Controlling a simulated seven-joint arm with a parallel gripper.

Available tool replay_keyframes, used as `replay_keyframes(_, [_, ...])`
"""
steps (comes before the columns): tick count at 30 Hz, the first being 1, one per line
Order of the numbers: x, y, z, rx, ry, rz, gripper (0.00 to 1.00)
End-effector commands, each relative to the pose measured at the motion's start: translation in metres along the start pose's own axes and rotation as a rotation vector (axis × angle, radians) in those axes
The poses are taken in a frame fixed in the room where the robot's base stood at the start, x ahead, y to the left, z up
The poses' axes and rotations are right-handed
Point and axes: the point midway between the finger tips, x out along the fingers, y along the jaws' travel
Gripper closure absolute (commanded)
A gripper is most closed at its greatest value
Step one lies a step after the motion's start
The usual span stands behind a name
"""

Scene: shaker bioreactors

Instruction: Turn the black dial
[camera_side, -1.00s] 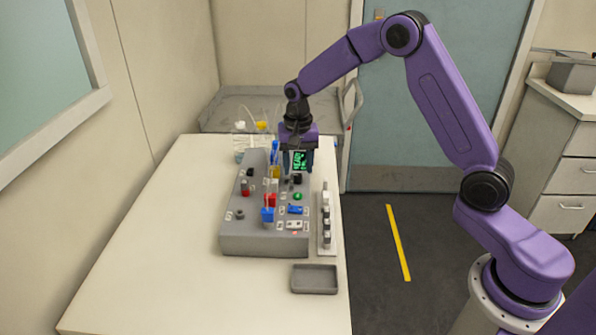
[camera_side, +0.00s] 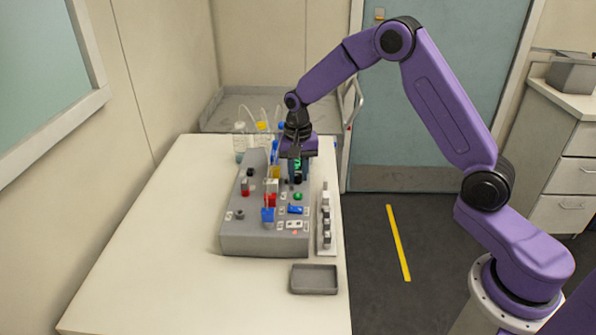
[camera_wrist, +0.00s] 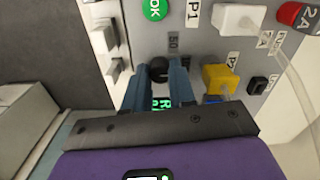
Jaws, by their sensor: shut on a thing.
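The black dial (camera_wrist: 159,67) sits on the sloped face of the grey bioreactor console (camera_side: 262,245), just above the small green-lit display (camera_wrist: 161,103) in the wrist view. My gripper (camera_wrist: 158,72) has its two blue fingers on either side of the dial, shut on it. In the side view, my gripper (camera_side: 297,176) reaches down onto the upper right of the console, and its fingers hide most of the dial and display there.
A green OK button (camera_wrist: 155,8) and a yellow connector (camera_wrist: 218,79) with a clear tube lie near the dial. A rack of grey and white pieces (camera_side: 326,225) stands along the console's right side. A grey tray (camera_side: 314,279) lies in front. The table's left side is clear.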

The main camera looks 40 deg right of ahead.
Motion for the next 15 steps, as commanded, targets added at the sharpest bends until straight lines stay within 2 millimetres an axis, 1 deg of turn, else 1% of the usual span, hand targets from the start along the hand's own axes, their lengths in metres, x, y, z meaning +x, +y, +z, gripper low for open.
replay_keyframes(8, [-0.0001,0.0003,0.0005,-0.119,-0.001,0.0,1.0])
replay_keyframes(15, [-0.0002,0.0,0.0007,-0.325,-0.001,0.0,1.0])
